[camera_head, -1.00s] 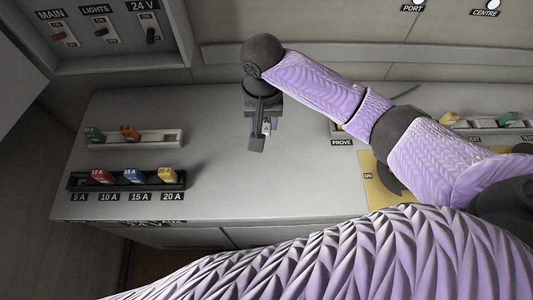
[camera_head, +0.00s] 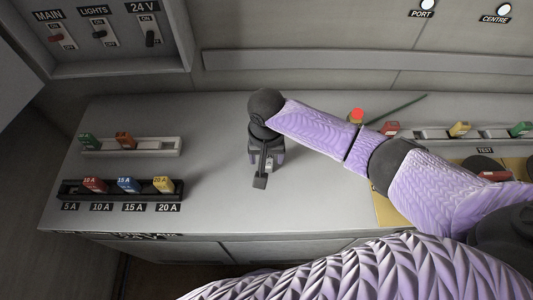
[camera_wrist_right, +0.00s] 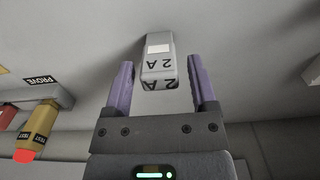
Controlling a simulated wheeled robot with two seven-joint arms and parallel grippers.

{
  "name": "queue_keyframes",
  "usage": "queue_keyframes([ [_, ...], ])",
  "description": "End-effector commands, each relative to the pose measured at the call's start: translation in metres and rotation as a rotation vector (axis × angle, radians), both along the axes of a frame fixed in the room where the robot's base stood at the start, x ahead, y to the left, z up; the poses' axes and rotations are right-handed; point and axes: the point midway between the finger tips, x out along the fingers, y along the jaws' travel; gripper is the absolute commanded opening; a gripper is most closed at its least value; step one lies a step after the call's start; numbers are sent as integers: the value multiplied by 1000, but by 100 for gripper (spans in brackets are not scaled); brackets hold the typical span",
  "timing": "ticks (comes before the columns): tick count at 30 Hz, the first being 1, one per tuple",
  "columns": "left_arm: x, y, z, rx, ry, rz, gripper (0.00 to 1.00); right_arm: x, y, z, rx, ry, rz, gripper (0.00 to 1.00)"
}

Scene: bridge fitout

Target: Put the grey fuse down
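The grey fuse (camera_wrist_right: 158,66), marked 2 A, is between the two fingers of my right gripper (camera_wrist_right: 160,78) in the right wrist view. A gap shows on each side of the fuse, so the fingers are apart and not pressing on it. The fuse appears to rest on the grey counter (camera_head: 215,190), though its contact with it is hard to see. In the head view my right gripper (camera_head: 266,160) is low over the middle of the counter, and the fuse is mostly hidden there. My left gripper is not in view.
A rack (camera_head: 70,190) with red, blue and yellow fuses stands at the left, with another rack (camera_head: 165,147) holding green and orange fuses behind it. The counter around my gripper is clear.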

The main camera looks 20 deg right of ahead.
Motion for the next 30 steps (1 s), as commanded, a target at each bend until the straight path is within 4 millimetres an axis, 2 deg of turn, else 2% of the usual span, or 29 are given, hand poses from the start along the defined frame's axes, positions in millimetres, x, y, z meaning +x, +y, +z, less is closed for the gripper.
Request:
queue_keyframes([
  [10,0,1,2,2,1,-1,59,1,0,6,-1,-3,1,81],
  [21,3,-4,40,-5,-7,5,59,1,0,103,1,-4,1,81],
  [25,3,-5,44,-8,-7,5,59,0,1,120,2,-2,0,81],
  [30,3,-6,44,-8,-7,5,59,0,0,124,1,0,0,81],
])
